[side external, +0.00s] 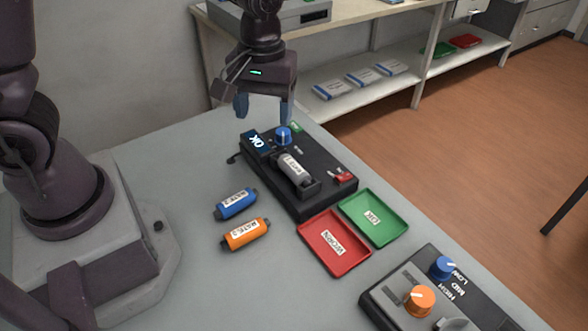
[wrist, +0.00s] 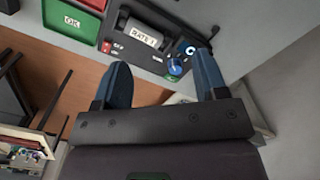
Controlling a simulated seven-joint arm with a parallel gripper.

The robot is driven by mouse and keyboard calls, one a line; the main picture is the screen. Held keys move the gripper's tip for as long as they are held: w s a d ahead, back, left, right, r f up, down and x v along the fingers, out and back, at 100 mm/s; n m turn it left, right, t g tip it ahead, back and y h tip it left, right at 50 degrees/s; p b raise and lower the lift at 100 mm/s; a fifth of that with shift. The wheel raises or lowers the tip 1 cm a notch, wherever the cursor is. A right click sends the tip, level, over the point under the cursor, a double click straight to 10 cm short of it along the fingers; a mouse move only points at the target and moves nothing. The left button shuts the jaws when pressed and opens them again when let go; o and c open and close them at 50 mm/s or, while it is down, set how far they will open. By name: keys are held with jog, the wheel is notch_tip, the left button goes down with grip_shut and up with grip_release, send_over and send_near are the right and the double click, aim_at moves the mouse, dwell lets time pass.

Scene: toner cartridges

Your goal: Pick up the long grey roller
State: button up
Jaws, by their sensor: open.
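The long grey roller (side external: 294,169) has a white label and lies in the cradle of the black tester box (side external: 325,195). The roller is apart from both fingers.
A blue cartridge (side external: 236,204) and an orange cartridge (side external: 245,235) lie on the grey table left of the tester. A red tray (side external: 334,243) and a green tray (side external: 373,217) stand in front. A second box with knobs (side external: 425,300) is at the lower right.

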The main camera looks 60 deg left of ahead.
aim_at(294, 165)
jog(key=w+f+n, duration=0.1)
jog(key=f+n, duration=0.2)
jog(key=w+f+n, duration=0.2)
jog(key=f+n, duration=0.1)
jog(key=f, duration=0.1)
jog(key=w+f+n, duration=0.2)
jog(key=f+n, duration=0.1)
jog(key=f, duration=0.1)
jog(key=shift+d+n, duration=0.15)
jog(key=shift+n, duration=0.15)
jog(key=shift+w+f, duration=0.2)
jog(key=shift+f, duration=1.15)
jog(key=shift+w+f, duration=0.15)
jog(key=shift+f, duration=1.15)
jog(key=c, duration=1.1)
jog(key=shift+r, duration=0.1)
